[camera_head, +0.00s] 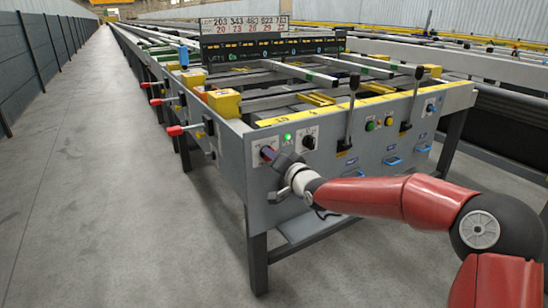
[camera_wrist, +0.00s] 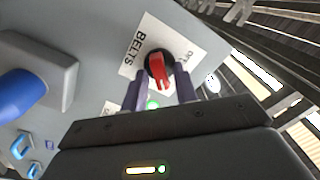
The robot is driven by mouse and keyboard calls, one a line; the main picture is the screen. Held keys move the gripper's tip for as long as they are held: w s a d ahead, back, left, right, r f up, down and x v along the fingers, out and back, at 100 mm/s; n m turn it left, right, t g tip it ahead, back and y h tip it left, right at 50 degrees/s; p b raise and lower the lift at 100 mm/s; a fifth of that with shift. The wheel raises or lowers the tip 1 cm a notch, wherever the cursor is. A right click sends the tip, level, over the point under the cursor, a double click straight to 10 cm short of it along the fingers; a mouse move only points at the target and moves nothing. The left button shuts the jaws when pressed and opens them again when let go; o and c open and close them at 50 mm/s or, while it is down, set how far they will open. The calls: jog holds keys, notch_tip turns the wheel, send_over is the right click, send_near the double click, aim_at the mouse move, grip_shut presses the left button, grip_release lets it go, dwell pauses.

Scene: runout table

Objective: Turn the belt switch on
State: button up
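The belt switch (camera_wrist: 158,66) is a red knob on a round black base, on a white plate marked BELTS in the wrist view. Its red handle points down toward my gripper in that view. My gripper (camera_wrist: 160,82) is open, with one dark finger on each side of the handle's lower end and gaps showing. In the head view my gripper (camera_head: 275,160) is at the left end of the grey front panel (camera_head: 235,162) and covers most of the switch. Contact with the knob cannot be told.
A lit green lamp (camera_head: 287,137) and a black rotary knob (camera_head: 308,142) sit right of the switch. Two upright levers (camera_head: 351,110) and blue handles (camera_head: 393,161) are farther right. Red-tipped levers (camera_head: 175,131) stick out on the left side. The aisle floor (camera_head: 90,180) is clear.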

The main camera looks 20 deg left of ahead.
jog(key=shift+o, duration=0.3)
jog(key=shift+d, duration=0.1)
jog(key=v, duration=0.7)
jog(key=shift+s+d, duration=0.25)
jog(key=s+d+f+g+h, duration=0.1)
jog(key=s+d+h, duration=0.25)
jog(key=d, duration=0.35)
jog(key=s+d+f+n+h, duration=0.1)
jog(key=s+d+h, duration=0.25)
jog(key=d, duration=0.35)
jog(key=s+d+f+g+h, duration=0.1)
jog(key=s+d+h, duration=0.2)
jog(key=d+h, duration=0.3)
jog(key=s+d+g, duration=0.1)
jog(key=s+d, duration=0.3)
jog(key=s, duration=0.3)
jog(key=s+d+f+m+g, duration=0.1)
jog(key=s+d, duration=0.4)
jog(key=s, duration=0.3)
jog(key=s+d+g, duration=0.2)
jog(key=s+d, duration=0.2)
jog(key=s, duration=0.4)
jog(key=shift+d+m+h, duration=0.3)
jog(key=shift+d, duration=0.1)
